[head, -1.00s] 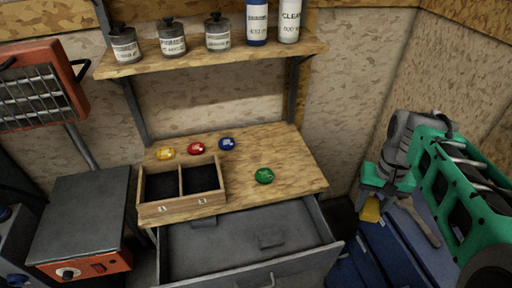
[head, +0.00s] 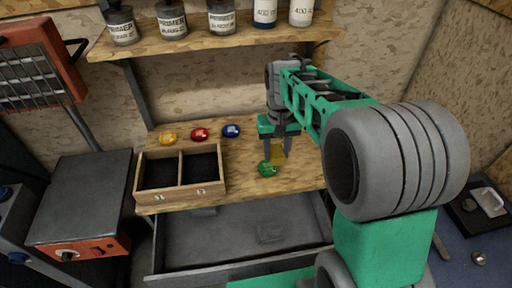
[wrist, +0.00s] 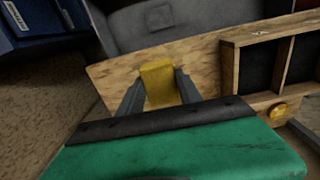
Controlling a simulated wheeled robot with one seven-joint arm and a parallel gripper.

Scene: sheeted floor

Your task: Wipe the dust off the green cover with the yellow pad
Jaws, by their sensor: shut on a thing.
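The green cover (head: 268,170) is a small round disc on the wooden bench top (head: 245,189), right of the divided box. My gripper (head: 277,147) points down over the bench and is shut on the yellow pad (head: 277,154). The pad hangs between the fingers at the green cover's upper right edge in the head view. I cannot tell whether it touches the cover. In the wrist view the yellow pad (wrist: 158,82) shows between the fingertips, and the green cover is hidden. Dust on the cover is too small to make out.
Yellow (head: 168,138), red (head: 200,134) and blue (head: 232,131) discs lie behind the two-compartment wooden box (head: 180,202). An open drawer (head: 235,240) is below the bench. A shelf of bottles (head: 210,40) hangs above. The bench front beside the green cover is clear.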

